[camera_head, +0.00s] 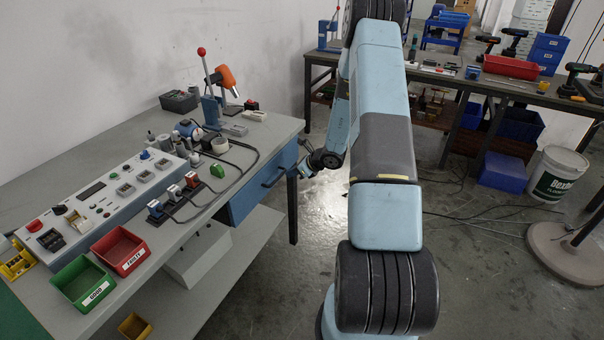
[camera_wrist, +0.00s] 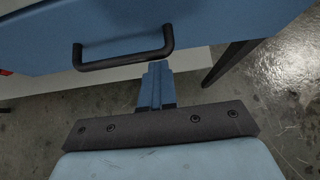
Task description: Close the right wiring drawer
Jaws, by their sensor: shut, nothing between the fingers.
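The blue drawer (camera_head: 240,205) is under the right end of the grey workbench, with a dark bar handle on its front. Its front lies close along the bench edge; I cannot tell whether a small gap is left. In the wrist view the blue drawer front (camera_wrist: 225,25) fills the top, with the black handle (camera_wrist: 125,60) below its middle. My gripper (camera_head: 306,171) is just right of the drawer front in the head view. In the wrist view my gripper (camera_wrist: 158,66) is shut and empty, its tips by the right end of the handle; contact is unclear.
The bench (camera_head: 190,232) carries a control panel (camera_head: 95,205), a red bin (camera_head: 120,250), a green bin (camera_head: 82,284) and cables. A dark bench leg (camera_head: 292,210) stands near my gripper. A second bench (camera_head: 480,85) is at the back. Floor between is mostly clear.

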